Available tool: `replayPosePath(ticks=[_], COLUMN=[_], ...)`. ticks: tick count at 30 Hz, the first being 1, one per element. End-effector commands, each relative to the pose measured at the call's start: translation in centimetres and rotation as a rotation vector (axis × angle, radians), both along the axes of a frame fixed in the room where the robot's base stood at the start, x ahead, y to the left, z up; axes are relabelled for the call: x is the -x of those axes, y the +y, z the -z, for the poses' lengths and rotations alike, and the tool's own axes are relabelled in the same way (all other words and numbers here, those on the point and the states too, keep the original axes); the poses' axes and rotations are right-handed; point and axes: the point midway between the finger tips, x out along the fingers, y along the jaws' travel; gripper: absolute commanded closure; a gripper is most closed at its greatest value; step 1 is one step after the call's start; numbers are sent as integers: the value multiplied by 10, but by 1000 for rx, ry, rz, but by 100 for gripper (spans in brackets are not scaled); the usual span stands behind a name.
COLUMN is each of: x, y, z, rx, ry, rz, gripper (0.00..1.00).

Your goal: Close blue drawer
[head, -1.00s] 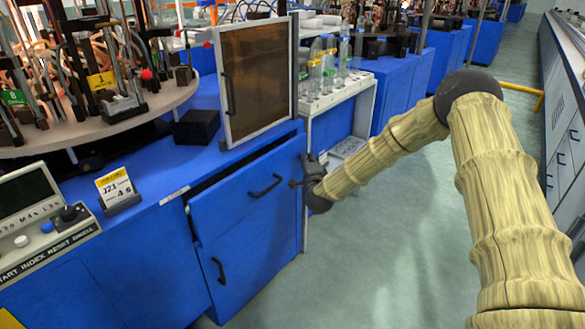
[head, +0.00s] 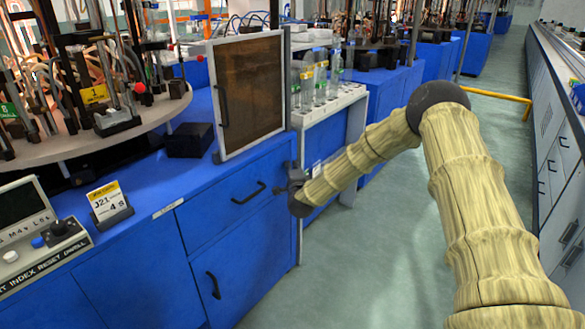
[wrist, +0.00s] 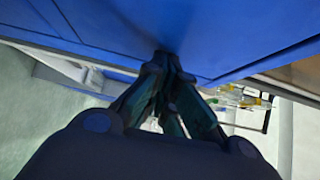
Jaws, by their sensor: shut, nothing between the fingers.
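The blue drawer (head: 222,200) with its black handle (head: 248,193) is in the upper front of the blue cabinet in the head view. Its front looks level with the cabinet face, with no dark gap showing above it. My gripper (head: 283,188) is at the right end of the drawer front, to the right of the handle. In the wrist view my gripper's fingers (wrist: 166,62) are together, with their tips against or very close to the blue face (wrist: 200,30). I cannot tell whether they touch it. Nothing shows between the fingers.
A blue cabinet door (head: 232,270) with its own handle is below the drawer. A framed brown panel (head: 250,88) stands on the bench above. A white rack with bottles (head: 322,85) is right of the cabinet. The aisle floor (head: 360,250) is clear.

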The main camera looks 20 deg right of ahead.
Motion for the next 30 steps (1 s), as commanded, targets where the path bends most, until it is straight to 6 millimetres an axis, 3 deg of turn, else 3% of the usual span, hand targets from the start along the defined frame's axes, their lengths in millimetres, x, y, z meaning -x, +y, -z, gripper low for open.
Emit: replayPosePath(ticks=[9,21,30], x=[21,91,116], y=[-12,6,13], z=[-2,-1,-1], rx=[-2,-2,-2], ry=[-3,0,0], rz=[-9,-11,-12], gripper=[100,100,100])
